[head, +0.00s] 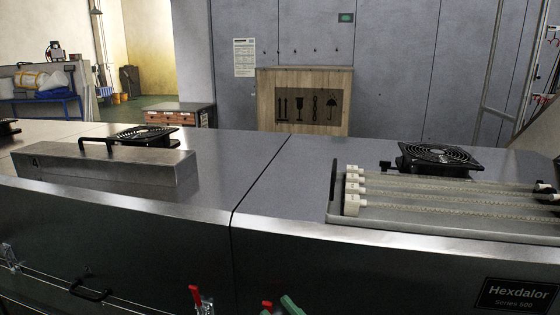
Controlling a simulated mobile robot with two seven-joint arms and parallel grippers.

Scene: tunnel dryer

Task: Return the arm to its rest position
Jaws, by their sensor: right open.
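My right gripper (550,200) shows only as dark fingertips at the right edge, by the right ends of the lamp tubes. It is open, and I see nothing held in it. The rest of this gripper and its arm are outside the picture. The lamp tubes (440,197) lie side by side in a shallow metal tray (345,222) on the dryer's top, with white end caps (352,204) at their left. Whether a fingertip touches a tube cannot be told. My left gripper is not in view.
The steel dryer (130,225) fills the foreground. A black fan (437,156) stands behind the tubes. Another fan (143,137) sits behind a raised box with a handle (110,167). Red-handled clamps (196,297) line the front. A wooden crate (265,105) stands behind. The middle top is clear.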

